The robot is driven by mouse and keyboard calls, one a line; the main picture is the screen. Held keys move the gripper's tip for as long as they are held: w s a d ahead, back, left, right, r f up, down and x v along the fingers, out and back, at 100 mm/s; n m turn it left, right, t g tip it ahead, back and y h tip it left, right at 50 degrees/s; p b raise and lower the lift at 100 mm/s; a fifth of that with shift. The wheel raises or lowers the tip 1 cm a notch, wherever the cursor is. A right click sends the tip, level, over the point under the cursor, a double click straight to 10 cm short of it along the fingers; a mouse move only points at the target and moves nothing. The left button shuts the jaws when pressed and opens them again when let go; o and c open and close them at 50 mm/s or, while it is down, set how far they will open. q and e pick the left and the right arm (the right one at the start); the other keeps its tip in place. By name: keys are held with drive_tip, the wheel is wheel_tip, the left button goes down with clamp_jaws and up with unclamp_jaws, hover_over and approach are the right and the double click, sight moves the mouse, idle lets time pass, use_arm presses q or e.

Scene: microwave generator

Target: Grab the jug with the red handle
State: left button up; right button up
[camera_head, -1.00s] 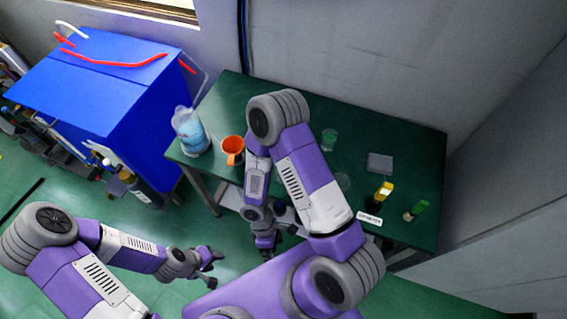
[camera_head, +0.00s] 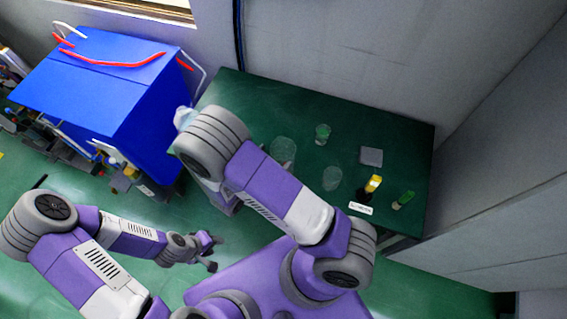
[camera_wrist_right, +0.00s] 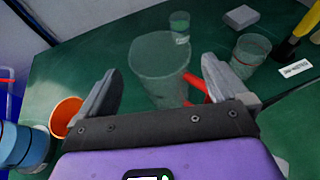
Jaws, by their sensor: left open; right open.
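A clear jug (camera_wrist_right: 158,62) with a red handle (camera_wrist_right: 196,88) stands upright on the green table in the right wrist view. In the head view a clear vessel, likely this jug (camera_head: 282,150), stands beside my right arm; its handle is not visible there. My right gripper (camera_wrist_right: 160,72) is open, with its fingers either side of the jug in the picture; I cannot tell whether they touch it. The right gripper is hidden behind its arm in the head view. My left gripper (camera_head: 211,251) is open and empty, low in front of the table.
An orange mug (camera_wrist_right: 66,116) and a blue-filled container (camera_wrist_right: 20,140) are at the left. A blue cabinet (camera_head: 95,90) stands left.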

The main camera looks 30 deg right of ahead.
drive_tip(key=shift+x, duration=1.55)
drive_tip(key=c, duration=1.1)
drive_tip(key=shift+r, duration=0.1)
drive_tip(key=shift+c, duration=0.2)
